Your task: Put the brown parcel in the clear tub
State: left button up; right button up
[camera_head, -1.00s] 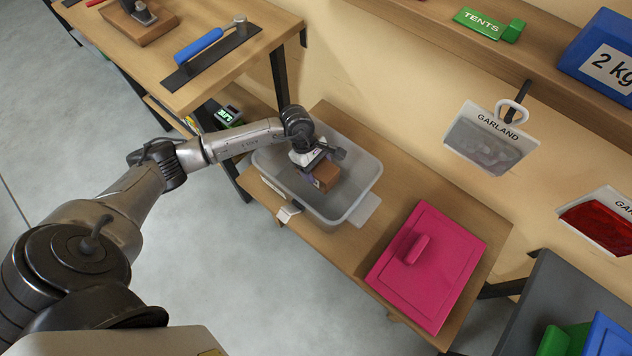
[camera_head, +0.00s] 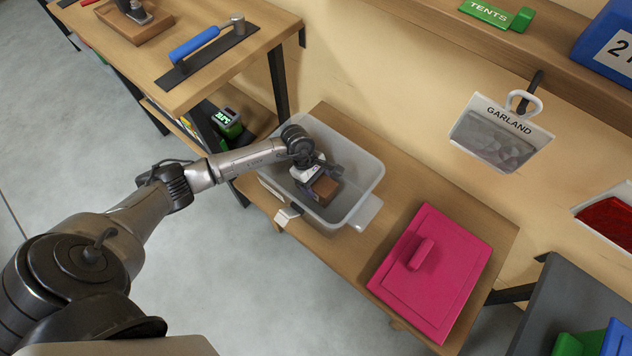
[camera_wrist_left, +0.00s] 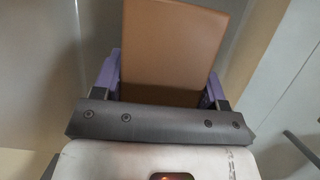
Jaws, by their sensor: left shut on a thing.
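The brown parcel (camera_head: 325,189) is a small box inside the clear tub (camera_head: 366,203), within its walls. My left gripper (camera_head: 322,184) reaches down into the tub and is shut on the parcel. In the left wrist view the parcel (camera_wrist_left: 172,45) sits between the two purple-padded fingers of the gripper (camera_wrist_left: 163,80). I cannot tell whether the parcel's underside touches the tub floor. My right gripper is not in view.
The tub stands on a wooden bench (camera_head: 395,190) beside a pink lid (camera_head: 432,270) with a handle. A second table (camera_head: 235,62) at upper left holds a blue-handled trowel (camera_head: 195,45). A garland pouch (camera_head: 502,133) hangs on the wall behind.

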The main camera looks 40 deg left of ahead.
pick_arm(q)
jog(key=shift+w, duration=0.1)
jog(key=o, duration=0.8)
jog(key=shift+f, duration=0.2)
jog(key=o, duration=0.4)
jog(key=shift+o, duration=0.2)
jog(key=shift+r, duration=0.1)
jog(key=shift+r, duration=0.25)
jog(key=p+v, duration=0.4)
jog(key=v, duration=0.5)
jog(key=shift+a+r, duration=0.2)
jog(key=shift+r, duration=0.1)
jog(key=shift+p+v, duration=0.35)
jog(key=shift+v, duration=0.7)
